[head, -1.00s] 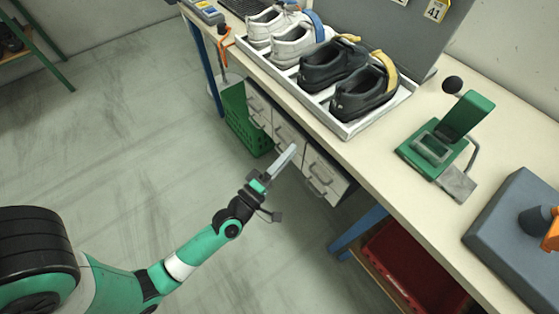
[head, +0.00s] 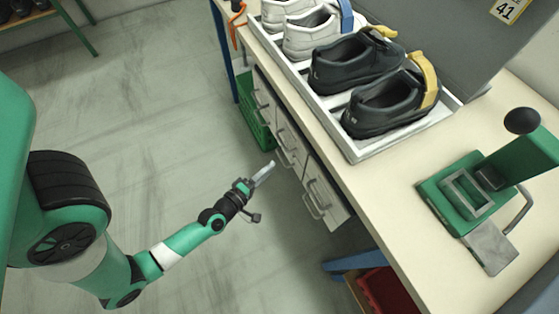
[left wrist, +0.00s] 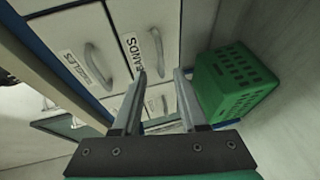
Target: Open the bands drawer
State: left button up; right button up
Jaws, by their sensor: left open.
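The bands drawer (left wrist: 141,25) is a light grey drawer front with a "BANDS" label and a bar handle (left wrist: 157,52); it appears closed. My left gripper (left wrist: 160,72) is open and empty, with its fingertips pointing toward the drawer fronts near that handle. I cannot tell from the picture whether they touch it. In the head view my left gripper (head: 266,173) is beside the drawer unit (head: 322,190), on its front side. The labels are not readable there. My right gripper is out of view.
Another labelled drawer (left wrist: 82,58) adjoins the bands drawer. A green basket (left wrist: 235,82) stands close by under the bench. The bench top (head: 405,190) overhangs the drawers and carries a shoe tray (head: 375,148) and a green device (head: 470,195). The floor before the drawers is clear.

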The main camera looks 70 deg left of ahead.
aim_at(281, 159)
pick_arm(q)
jog(key=x, duration=0.6)
jog(key=shift+s, duration=0.15)
grip_shut()
dwell(1.1)
